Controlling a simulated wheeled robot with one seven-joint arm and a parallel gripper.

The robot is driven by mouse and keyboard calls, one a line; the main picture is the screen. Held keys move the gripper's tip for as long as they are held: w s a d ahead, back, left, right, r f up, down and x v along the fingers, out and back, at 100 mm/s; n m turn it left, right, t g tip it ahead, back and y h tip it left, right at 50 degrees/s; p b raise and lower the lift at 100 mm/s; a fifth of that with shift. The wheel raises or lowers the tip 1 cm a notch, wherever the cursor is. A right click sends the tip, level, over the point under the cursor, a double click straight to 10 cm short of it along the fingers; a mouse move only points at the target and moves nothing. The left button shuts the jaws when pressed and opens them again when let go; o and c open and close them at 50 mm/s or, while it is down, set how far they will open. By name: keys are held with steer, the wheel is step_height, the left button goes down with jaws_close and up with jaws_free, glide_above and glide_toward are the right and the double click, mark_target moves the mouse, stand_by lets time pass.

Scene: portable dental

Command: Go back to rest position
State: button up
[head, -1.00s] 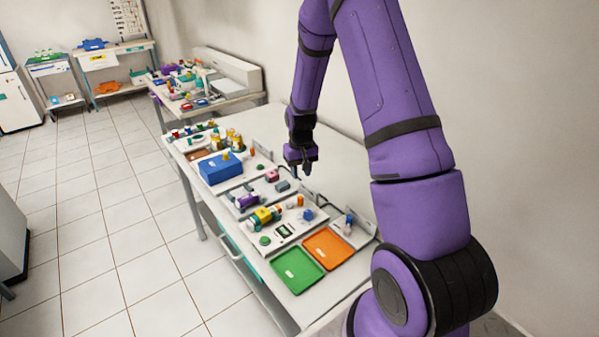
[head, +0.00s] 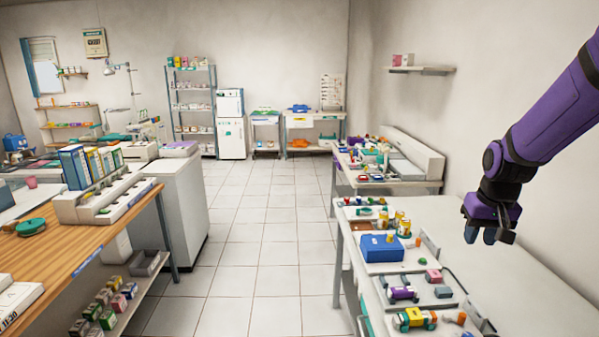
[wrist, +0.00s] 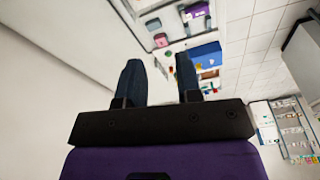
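My gripper (head: 488,233) hangs at the end of my purple arm, at the right of the head view, in the air above the white table (head: 520,270). In the wrist view its two dark fingers (wrist: 160,82) stand apart with nothing between them. Below and to its left on the table are a blue box (head: 381,248), a purple piece (head: 402,294) and a yellow and green piece (head: 415,319). The gripper touches none of them.
A second table (head: 390,183) with a long grey-white unit stands behind. A wooden counter (head: 90,245) with binders and a white cabinet (head: 182,205) are at the left. The tiled floor (head: 265,230) between them is clear. A wall shelf (head: 421,69) hangs above.

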steer(key=s+a+r+t, duration=0.1)
steer(key=s+a+r, duration=0.2)
steer(key=s+r, duration=0.2)
steer(key=s+a+r+n+t, duration=0.1)
steer(key=s+r, duration=0.4)
steer(key=s, duration=0.6)
steer(key=s+a+r+n+t, duration=0.1)
steer(key=s+a+r, duration=0.3)
steer(key=s, duration=0.4)
steer(key=shift+a+r, duration=0.3)
steer(key=shift+r, duration=0.15)
